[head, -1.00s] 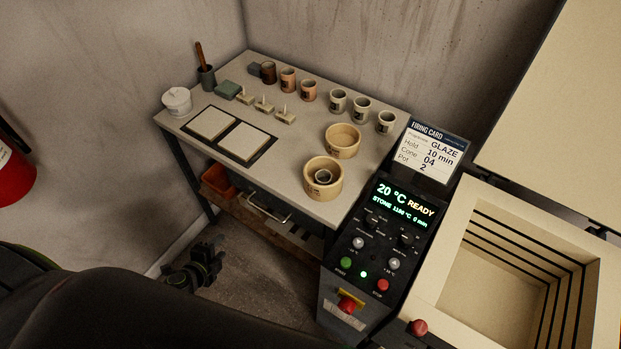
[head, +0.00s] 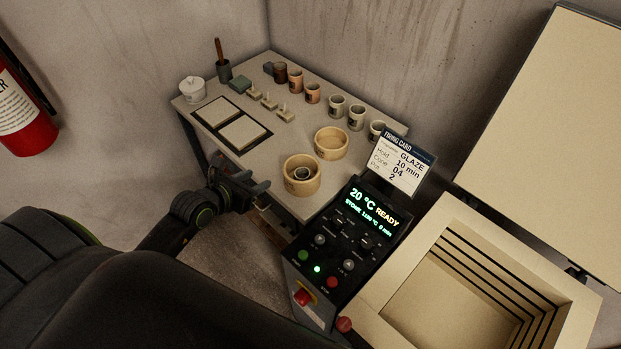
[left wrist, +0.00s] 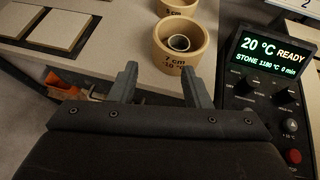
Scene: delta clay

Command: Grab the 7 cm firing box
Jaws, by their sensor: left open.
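The 7 cm firing box (head: 301,187) is a round tan tub near the front edge of the table, with a small grey ring-like piece (head: 302,173) inside. In the left wrist view the box (left wrist: 170,61) shows its "7 cm" label, just beyond my fingertips. A second, similar tan box (head: 331,153) stands behind it; its label reads "5 cm" or similar, partly cut off, in the left wrist view. My left gripper (head: 262,187) is open and empty at the table's front edge, left of the 7 cm box and apart from it. My right gripper is not in view.
The kiln controller (head: 343,240) and open kiln (head: 460,290) stand to the right. A firing card (head: 402,165) stands behind the controller.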

